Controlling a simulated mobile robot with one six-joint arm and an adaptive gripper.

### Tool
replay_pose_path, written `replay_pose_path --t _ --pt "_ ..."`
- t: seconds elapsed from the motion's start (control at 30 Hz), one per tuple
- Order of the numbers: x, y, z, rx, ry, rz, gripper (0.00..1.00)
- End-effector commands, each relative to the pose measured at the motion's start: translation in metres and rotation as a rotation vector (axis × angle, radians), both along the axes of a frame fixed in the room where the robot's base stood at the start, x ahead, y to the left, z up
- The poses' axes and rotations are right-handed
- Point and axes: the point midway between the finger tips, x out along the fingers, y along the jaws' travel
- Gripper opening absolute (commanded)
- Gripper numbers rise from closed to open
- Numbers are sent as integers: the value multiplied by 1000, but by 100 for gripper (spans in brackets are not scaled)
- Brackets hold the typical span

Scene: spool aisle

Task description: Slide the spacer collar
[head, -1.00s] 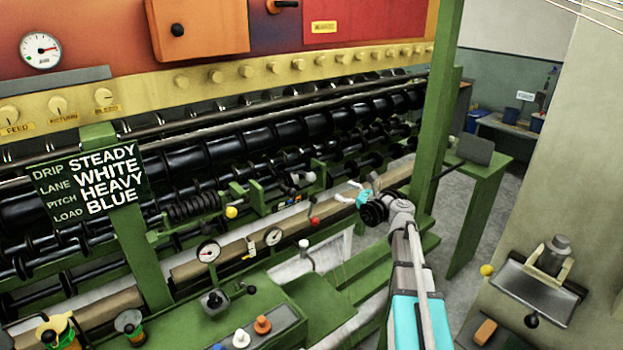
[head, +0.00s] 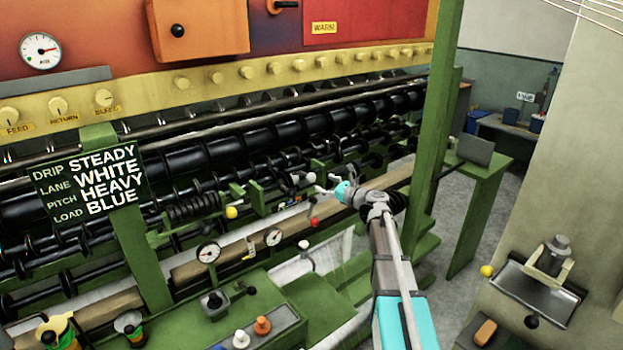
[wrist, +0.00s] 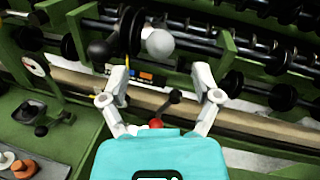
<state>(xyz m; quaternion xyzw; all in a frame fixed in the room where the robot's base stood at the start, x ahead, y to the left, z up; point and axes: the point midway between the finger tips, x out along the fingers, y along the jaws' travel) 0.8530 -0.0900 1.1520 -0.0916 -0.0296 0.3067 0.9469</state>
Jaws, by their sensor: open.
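My gripper (head: 326,189) is open and empty in front of the green machine frame; its two white fingers are spread apart in the wrist view (wrist: 161,76). Ahead of the fingers, near the top of the wrist view, are a black disc-like collar (wrist: 131,30), a pale grey ball (wrist: 160,43) and a dark ball (wrist: 100,50). The pale ball also shows in the head view (head: 309,177), just left of and beyond my fingers. I cannot tell for sure which part is the spacer collar. No finger clearly touches these parts.
A red-knobbed lever (head: 314,222) stands below my gripper; its red ball (wrist: 156,124) is partly hidden by my gripper body. A yellow ball (head: 232,212) and a coil spring (head: 195,207) are to the left. A green post (head: 436,130) rises on the right.

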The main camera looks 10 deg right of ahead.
Motion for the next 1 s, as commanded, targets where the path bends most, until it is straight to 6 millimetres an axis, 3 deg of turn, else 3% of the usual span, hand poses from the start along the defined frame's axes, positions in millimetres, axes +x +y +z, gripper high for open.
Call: replay_pose_path --t 0.1,0.4,0.87,0.9,1.0 --pt "18 11 0 0 0 1 81" --pt "44 31 0 0 0 1 81" --pt "50 36 0 0 0 0 81" --pt "50 36 0 0 0 0 79" --pt "50 36 0 0 0 0 61"
